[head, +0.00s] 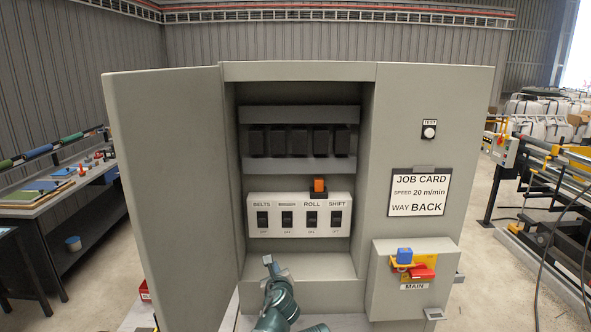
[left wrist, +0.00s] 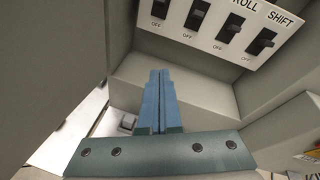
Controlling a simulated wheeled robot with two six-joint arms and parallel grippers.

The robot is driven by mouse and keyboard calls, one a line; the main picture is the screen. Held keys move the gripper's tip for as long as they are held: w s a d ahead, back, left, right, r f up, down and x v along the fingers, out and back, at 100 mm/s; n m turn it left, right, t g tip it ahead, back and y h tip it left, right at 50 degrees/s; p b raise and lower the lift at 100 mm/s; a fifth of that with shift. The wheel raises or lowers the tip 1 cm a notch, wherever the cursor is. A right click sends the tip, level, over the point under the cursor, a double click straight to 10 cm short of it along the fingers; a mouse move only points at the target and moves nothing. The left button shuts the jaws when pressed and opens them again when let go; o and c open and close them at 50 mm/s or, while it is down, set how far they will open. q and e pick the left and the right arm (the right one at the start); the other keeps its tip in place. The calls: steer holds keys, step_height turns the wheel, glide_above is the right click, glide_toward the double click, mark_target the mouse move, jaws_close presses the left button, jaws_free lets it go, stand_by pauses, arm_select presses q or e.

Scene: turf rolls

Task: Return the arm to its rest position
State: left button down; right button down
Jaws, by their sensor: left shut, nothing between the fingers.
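My left gripper (head: 268,262) is low in front of the open cabinet (head: 240,70), below the switch panel. It also shows in the left wrist view (left wrist: 160,78), where its two blue fingers are together with nothing between them. The fingers point towards the pale ledge inside the cabinet, apart from the switches. The teal arm (head: 277,300) comes up from the bottom edge. My right gripper is not in view.
The white switch panel (head: 260,228) carries a row of black switches and an orange block (head: 319,186) above. The cabinet door (head: 165,180) stands open at the left. A MAIN switch box (head: 385,295) with a red handle (head: 424,272) and blue padlock (head: 404,255) juts out at the right.

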arm_select(q)
steer(key=s+a+f+n+g+y, duration=0.1)
steer(key=s+a+f+n+g, duration=1)
steer(key=n, duration=0.8)
steer(key=s+f+n+g+h, duration=0.1)
steer(key=s+f+n+h, duration=0.1)
steer(key=s+n, duration=0.45)
steer(key=s+f+n+g+h, duration=0.1)
steer(key=s+f+n+g, duration=0.15)
steer(key=s+n, duration=0.35)
steer(key=s+d+f+m+b, duration=0.2)
steer(key=s+d+f+b, duration=0.1)
steer(key=d+f, duration=0.1)
steer(key=s+d+f+m+y+b, duration=0.1)
steer(key=s+d+f+m+b, duration=0.2)
steer(key=d, duration=0.4)
steer(key=shift+s+f+b, duration=0.4)
steer(key=shift+s+b, duration=0.1)
steer(key=shift+b, duration=0.25)
